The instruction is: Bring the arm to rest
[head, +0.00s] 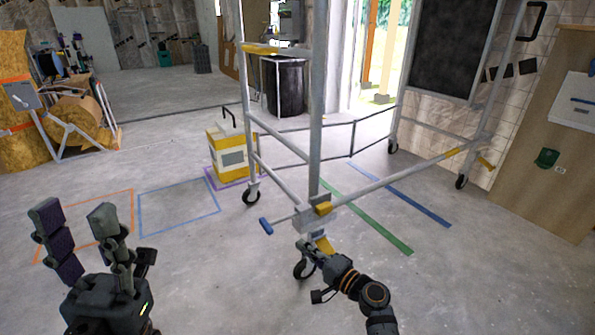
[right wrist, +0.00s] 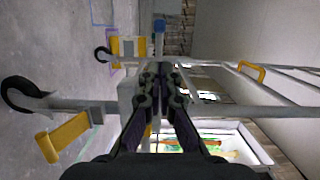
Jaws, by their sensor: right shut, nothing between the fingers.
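My right gripper (head: 308,247) is at the near corner post of a grey wheeled frame (head: 317,110), just below its corner joint. In the right wrist view its two fingers (right wrist: 162,78) meet at the tips, shut with nothing between them. They overlap the frame's pale corner block in that view; whether they touch it I cannot tell. My left gripper (head: 76,215) is at the lower left of the head view, pointing up. Its two dark fingers stand wide apart with only floor behind them. It is apart from the frame.
The frame has castors, a blue-ended handle (head: 266,226) and a yellow pedal (right wrist: 62,137) near my right gripper. A yellow and white box (head: 228,155) stands behind. A wooden cabinet (head: 550,140) is at the right. Open floor with taped outlines lies left and in front.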

